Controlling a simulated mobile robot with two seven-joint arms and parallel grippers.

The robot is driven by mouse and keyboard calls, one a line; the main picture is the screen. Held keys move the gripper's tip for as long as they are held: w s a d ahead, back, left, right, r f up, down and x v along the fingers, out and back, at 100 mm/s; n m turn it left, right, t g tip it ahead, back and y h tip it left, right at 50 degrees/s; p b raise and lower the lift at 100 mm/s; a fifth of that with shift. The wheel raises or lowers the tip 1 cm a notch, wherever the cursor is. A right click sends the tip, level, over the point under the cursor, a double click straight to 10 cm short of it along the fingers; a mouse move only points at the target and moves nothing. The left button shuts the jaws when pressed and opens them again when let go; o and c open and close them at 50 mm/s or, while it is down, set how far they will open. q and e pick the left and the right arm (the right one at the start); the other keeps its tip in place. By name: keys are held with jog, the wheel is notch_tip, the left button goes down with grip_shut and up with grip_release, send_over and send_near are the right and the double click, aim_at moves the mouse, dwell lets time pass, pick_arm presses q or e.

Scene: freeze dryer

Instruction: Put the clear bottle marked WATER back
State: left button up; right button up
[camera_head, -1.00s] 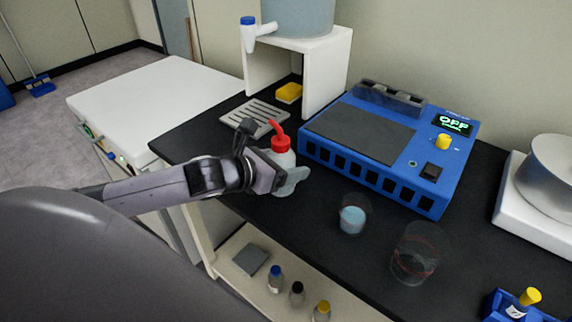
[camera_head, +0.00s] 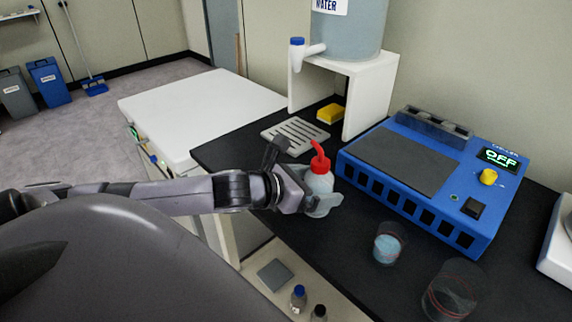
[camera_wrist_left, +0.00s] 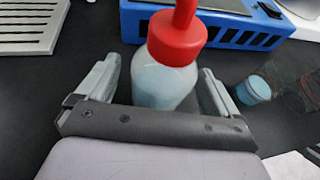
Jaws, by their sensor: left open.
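The bottle (camera_head: 319,183) has a red cap with a red spout and a clear body holding pale liquid. It stands upright on the black bench. No marking on it can be read in these frames. It also shows in the left wrist view (camera_wrist_left: 160,82). My left gripper (camera_head: 322,203) is open around the bottle's body, with one finger on each side. In the left wrist view (camera_wrist_left: 158,90) gaps show between the fingers and the bottle. My right gripper is not in view.
A blue device with an OFF display (camera_head: 424,181) stands right of the bottle. A beaker with blue liquid (camera_head: 389,243) and an empty beaker (camera_head: 449,292) stand in front. A slotted rack (camera_head: 295,135), a yellow sponge (camera_head: 331,113) and a white stand (camera_head: 372,95) are behind.

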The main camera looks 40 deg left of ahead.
pick_arm(q)
jog(key=v, duration=0.3)
jog(key=shift+s, duration=0.25)
jog(key=shift+p+v, duration=0.35)
jog(key=shift+v, duration=1)
jog(key=shift+s+a+r, duration=0.1)
jog(key=shift+s+r, duration=0.1)
jog(key=shift+s, duration=0.2)
jog(key=shift+p+v, duration=1.05)
jog(key=shift+v, duration=0.3)
